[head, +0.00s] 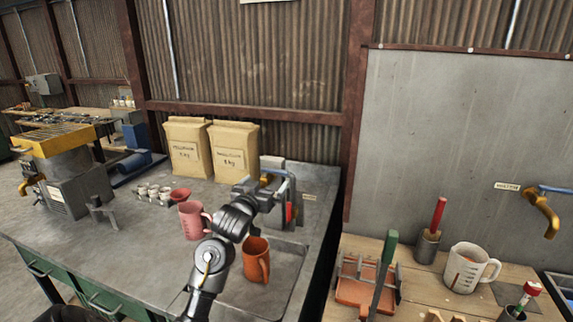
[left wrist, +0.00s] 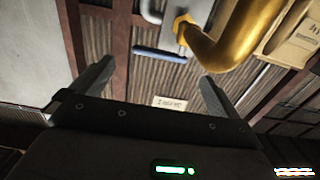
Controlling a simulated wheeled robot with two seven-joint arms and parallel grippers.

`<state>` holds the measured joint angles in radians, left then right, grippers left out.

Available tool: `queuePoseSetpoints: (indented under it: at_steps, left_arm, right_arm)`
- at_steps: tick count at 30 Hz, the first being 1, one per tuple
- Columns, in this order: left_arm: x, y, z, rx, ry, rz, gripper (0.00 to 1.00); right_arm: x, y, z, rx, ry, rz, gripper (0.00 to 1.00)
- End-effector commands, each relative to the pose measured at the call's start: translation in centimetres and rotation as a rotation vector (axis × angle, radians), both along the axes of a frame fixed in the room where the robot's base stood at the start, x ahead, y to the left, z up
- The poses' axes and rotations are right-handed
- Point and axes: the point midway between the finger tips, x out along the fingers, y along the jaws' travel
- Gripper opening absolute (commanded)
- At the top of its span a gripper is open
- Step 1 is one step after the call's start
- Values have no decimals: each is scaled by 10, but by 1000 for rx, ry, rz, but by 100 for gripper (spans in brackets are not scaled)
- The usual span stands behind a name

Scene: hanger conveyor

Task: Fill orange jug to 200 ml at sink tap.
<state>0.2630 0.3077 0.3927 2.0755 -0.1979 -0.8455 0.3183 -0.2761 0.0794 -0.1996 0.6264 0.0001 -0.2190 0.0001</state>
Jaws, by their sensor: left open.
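The orange jug (head: 252,262) stands upright in the sink (head: 284,268) in the head view, its handle to the right. My left forearm and wrist partly cover it, and I cannot see any water level in it. My left gripper (head: 270,188) is above and behind the jug, at the sink tap, with its jaws apart and empty. In the left wrist view the open fingers (left wrist: 158,72) point at the wall. The tap's blue lever (left wrist: 158,54) appears between the fingertips, and its brass spout (left wrist: 235,42) curves to the right. My right gripper is not in view.
A pink jug (head: 191,221) stands left of the sink, with small cups (head: 153,193) and a red bowl (head: 180,194) behind. Two paper sacks (head: 234,150) stand at the wall. The wooden bench holds a white jug (head: 467,268), below another brass tap (head: 543,212).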

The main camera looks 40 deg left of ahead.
Motion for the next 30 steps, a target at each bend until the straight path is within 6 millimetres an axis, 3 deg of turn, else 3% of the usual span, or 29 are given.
queuePoseSetpoints:
  at_steps: [3, 7, 12, 16, 21, 30]
  left_arm:
    - [1, 1, 4, 0, -11, 0, 100]
    - [7, 2, 4, -1, -10, -2, 100]
    - [28, 9, 5, -2, -8, -1, 100]
    - [51, 18, 6, -2, -8, 0, 100]
    - [78, 29, 5, -1, -8, 3, 100]
    - [101, 37, 3, 1, -8, 2, 100]
  right_arm:
    - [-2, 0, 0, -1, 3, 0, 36]
    - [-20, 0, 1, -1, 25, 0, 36]
    - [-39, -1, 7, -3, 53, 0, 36]
    - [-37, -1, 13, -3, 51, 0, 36]
    - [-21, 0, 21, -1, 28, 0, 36]
    - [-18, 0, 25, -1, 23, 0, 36]
